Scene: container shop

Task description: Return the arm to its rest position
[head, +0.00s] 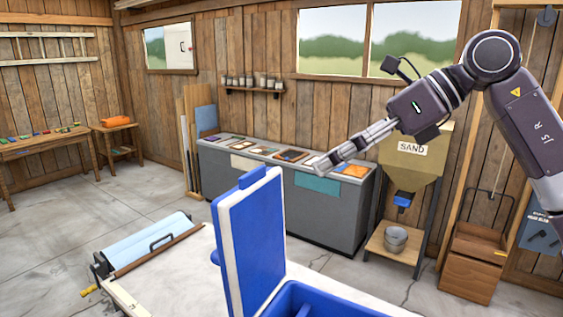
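My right arm comes in from the right edge, raised and bent. Its gripper (318,171) points left and down in mid-air, in front of the grey counter in the picture. I see the fingers from the side and close together, so I cannot tell if there is a gap between them. No held object shows. My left arm and gripper are not in view.
A blue box (335,302) with its lid (250,245) standing open is on a white table (185,275) below the gripper. A light-blue roll (150,238) lies at the table's left. The grey counter (270,200), sand hopper (408,165) and wooden crate (470,278) stand behind.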

